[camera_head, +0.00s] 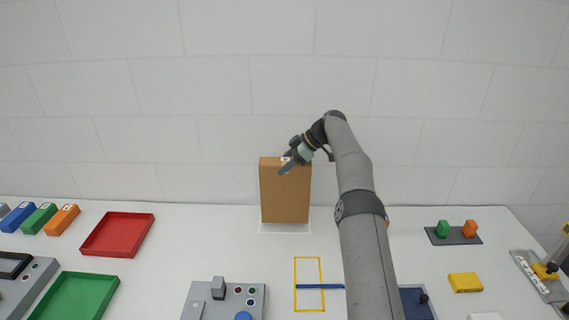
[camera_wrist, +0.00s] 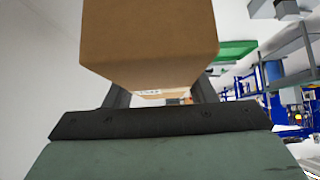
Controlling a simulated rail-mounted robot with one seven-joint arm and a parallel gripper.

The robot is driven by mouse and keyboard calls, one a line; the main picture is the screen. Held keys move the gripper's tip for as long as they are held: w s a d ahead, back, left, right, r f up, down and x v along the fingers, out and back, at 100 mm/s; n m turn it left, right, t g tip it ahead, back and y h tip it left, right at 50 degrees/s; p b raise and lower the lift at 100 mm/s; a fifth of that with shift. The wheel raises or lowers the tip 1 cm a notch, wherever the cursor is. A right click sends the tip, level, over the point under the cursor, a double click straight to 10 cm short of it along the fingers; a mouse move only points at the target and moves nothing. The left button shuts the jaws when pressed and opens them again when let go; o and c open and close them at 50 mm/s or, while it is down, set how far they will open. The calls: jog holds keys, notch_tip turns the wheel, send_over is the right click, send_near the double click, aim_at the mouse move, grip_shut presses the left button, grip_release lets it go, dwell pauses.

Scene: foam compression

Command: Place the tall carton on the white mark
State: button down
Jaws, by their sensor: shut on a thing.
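The tall carton (camera_head: 285,196) is a brown box standing upright at the back of the table in the head view. My gripper (camera_head: 288,164) is at its top edge and shut on it. In the wrist view the carton (camera_wrist: 150,40) fills the upper middle between my two fingers. I cannot tell whether the carton's bottom touches the table.
A red tray (camera_head: 117,236) and a green tray (camera_head: 75,298) lie to the left. A yellow outline (camera_head: 308,259) with a blue strip (camera_head: 320,286) is in front. A grey control panel (camera_head: 226,304) stands near the front edge. The wall is close behind the carton.

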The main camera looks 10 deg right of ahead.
aim_at(285, 192)
jog(key=shift+w+f, duration=0.1)
jog(key=shift+w, duration=0.05)
jog(key=shift+w+a+f+p, duration=0.1)
jog(key=shift+w+f+p, duration=0.1)
jog(key=shift+p, duration=0.75)
jog(key=shift+f, duration=1.8)
jog(key=shift+f, duration=0.2)
jog(key=c, duration=0.6)
grip_release()
jog(key=shift+r, duration=0.15)
